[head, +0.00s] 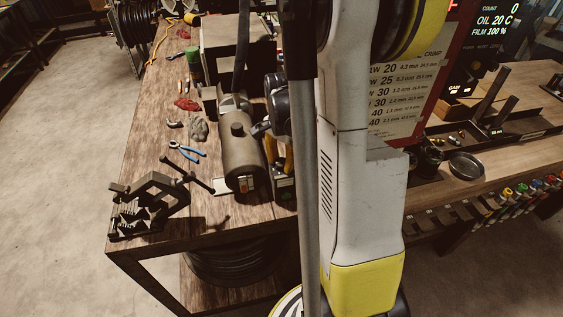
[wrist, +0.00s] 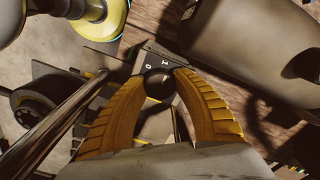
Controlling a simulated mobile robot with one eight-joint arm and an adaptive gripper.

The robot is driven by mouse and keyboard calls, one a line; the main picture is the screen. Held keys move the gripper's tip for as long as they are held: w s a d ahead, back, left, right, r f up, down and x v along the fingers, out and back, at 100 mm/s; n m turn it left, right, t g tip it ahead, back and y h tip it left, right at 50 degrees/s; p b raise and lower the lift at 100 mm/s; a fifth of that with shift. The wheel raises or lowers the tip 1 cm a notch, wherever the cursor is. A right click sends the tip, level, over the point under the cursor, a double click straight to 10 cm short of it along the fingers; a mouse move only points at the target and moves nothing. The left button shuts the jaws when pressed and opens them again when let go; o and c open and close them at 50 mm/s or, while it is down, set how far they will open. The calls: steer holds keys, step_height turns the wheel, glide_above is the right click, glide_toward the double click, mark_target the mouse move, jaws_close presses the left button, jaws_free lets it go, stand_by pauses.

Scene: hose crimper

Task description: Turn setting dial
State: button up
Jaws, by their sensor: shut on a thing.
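The setting dial (wrist: 158,84) is a small dark round knob on a dark plate with white marks, a "0" and a "1" among them, in the wrist view. My gripper (wrist: 160,77) has two ribbed orange fingers, one on each side of the knob, and is shut on it. In the head view my gripper (head: 282,168) is partly hidden behind my arm, just right of a dark cylinder (head: 240,158). The small dark box (head: 284,190) under the fingers shows there, but the knob itself is hidden.
The cylinder stands close beside my gripper. A red-framed chart (head: 405,95) and a second bench (head: 450,195) with a round tray (head: 467,166) are to the right.

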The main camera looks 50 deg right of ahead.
mark_target(280, 163)
steer(key=o, duration=1.2)
step_height(280, 163, up, 12)
steer(key=shift+a, duration=0.1)
steer(key=s+a+f+n+t+b, duration=0.2)
steer(key=a+f+n+b, duration=0.1)
steer(key=a+n, duration=0.3)
steer(key=s+a+f+n+t+b, duration=0.1)
steer(key=a+f+n+b, duration=0.3)
steer(key=a, duration=0.7)
steer(key=s+a+f+n+t+b, duration=0.2)
steer(key=a+f+n+t+b, duration=0.1)
steer(key=a+n+b, duration=0.4)
steer(key=shift+s+a+f+n+t, duration=0.3)
steer(key=shift+a+t, duration=0.3)
steer(key=shift+a, duration=0.05)
